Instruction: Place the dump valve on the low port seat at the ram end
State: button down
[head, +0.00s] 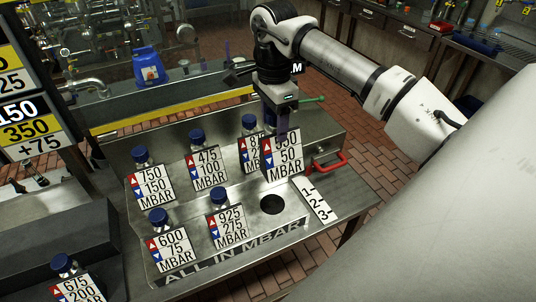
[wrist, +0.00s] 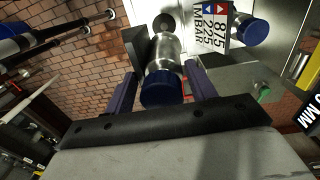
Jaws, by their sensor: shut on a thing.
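My gripper (head: 281,122) is shut on a steel valve (wrist: 161,52) with a blue cap (wrist: 162,88); its two fingers stand on either side of the cap in the wrist view. The held valve's tag (head: 283,158) seems to read 950, 50 MBAR, though its first digit is unclear. It hangs at the right end of the back row, partly in front of the 875 / 225 valve's tag (head: 253,153). I cannot tell if its lower end touches anything. An empty round port seat (head: 272,204) shows at the right of the low front row.
The back row holds valves tagged 750 / 150 (head: 153,184) and 475 / 100 (head: 208,167). The front row holds 600 / 75 (head: 170,251) and 925 / 275 (head: 229,228). Another valve, 675 / 200 (head: 77,288), stands lower left. A red handle (head: 328,161) and green-tipped rod (head: 312,99) are at right.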

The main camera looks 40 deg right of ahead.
aim_at(273, 144)
notch_tip(273, 144, down, 19)
jog(key=b, duration=1)
jog(key=shift+b, duration=0.4)
jog(key=shift+c, duration=2.4)
grip_release()
notch_tip(273, 144, up, 12)
jog(key=shift+w+b, duration=0.15)
jog(key=shift+b, duration=0.5)
